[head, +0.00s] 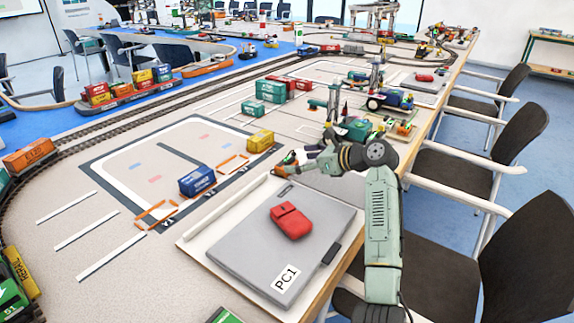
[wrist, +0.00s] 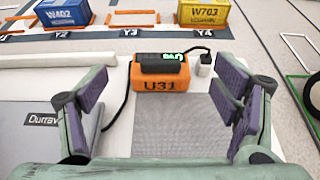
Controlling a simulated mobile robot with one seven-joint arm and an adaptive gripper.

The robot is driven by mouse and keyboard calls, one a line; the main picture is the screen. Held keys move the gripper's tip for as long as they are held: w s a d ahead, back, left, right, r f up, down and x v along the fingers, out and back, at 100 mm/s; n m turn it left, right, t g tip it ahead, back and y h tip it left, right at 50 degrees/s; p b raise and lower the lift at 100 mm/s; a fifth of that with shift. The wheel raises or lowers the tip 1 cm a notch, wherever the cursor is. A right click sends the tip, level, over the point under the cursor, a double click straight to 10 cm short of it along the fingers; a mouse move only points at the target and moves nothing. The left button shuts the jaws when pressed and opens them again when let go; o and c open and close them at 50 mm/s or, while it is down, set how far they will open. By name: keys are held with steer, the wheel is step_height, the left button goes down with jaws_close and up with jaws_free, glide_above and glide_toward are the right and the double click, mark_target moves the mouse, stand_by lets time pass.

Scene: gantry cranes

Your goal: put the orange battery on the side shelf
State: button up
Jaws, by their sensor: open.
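The orange battery, a small block marked U31 (wrist: 158,84) with a black top part and a green lit display, stands upright in the wrist view. A black cable runs down beside its left side. My gripper (wrist: 163,88) is open and empty, its purple-padded fingers spread on either side of the view with the battery beyond and between them, apart from both. In the head view my gripper (head: 290,163) is low over the table behind the grey laptop, and the battery is mostly hidden there. A wooden shelf with green legs (head: 550,71), likely the side shelf, stands at the far right.
A blue container (head: 197,181) and a yellow container (head: 260,141) stand beyond the battery. Black chairs (head: 470,184) line the table's right side. Blue floor lies between them and the shelf.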

steer(key=shift+x, duration=1.3)
steer(key=shift+c, duration=0.4)
steer(key=c, duration=1.7)
